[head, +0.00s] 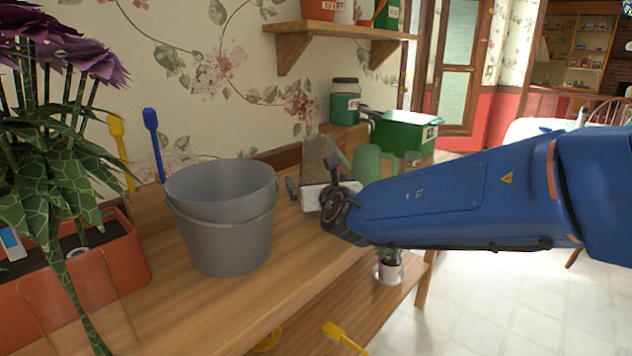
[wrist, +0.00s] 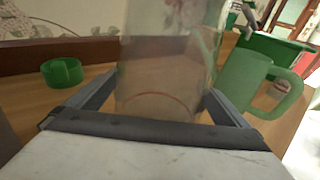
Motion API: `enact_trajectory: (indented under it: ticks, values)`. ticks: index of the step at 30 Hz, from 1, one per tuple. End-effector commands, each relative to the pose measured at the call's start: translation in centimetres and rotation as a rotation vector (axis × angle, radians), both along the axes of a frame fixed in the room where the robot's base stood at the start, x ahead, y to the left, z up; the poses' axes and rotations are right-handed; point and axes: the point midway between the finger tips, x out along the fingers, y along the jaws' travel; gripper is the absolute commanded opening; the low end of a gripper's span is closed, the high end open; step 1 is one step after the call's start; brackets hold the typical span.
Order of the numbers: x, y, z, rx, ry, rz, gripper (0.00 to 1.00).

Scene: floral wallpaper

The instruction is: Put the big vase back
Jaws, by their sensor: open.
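A tall clear glass vase (head: 318,155), likely the big vase, stands upright on the wooden bench near the wall. In the wrist view the vase (wrist: 170,60) fills the middle, and its upper part is cut off by the picture edge. My gripper (head: 312,180) is open at the vase's lower part. In the wrist view the gripper's fingers (wrist: 163,88) lie on both sides of the vase, and I cannot tell whether they touch it.
Two stacked grey pots (head: 225,235) stand left of my gripper. A wall shelf (head: 340,30) hangs above. Bench space in front is clear.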

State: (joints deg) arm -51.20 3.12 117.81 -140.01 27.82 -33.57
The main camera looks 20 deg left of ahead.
Motion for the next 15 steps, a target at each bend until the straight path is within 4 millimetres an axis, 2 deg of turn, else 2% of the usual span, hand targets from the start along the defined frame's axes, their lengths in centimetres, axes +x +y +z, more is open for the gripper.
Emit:
enact_trajectory:
  ticks: [15]
  values:
    - [-6.9,-4.5,1.4,0.002,-0.001,0.002,0.99]
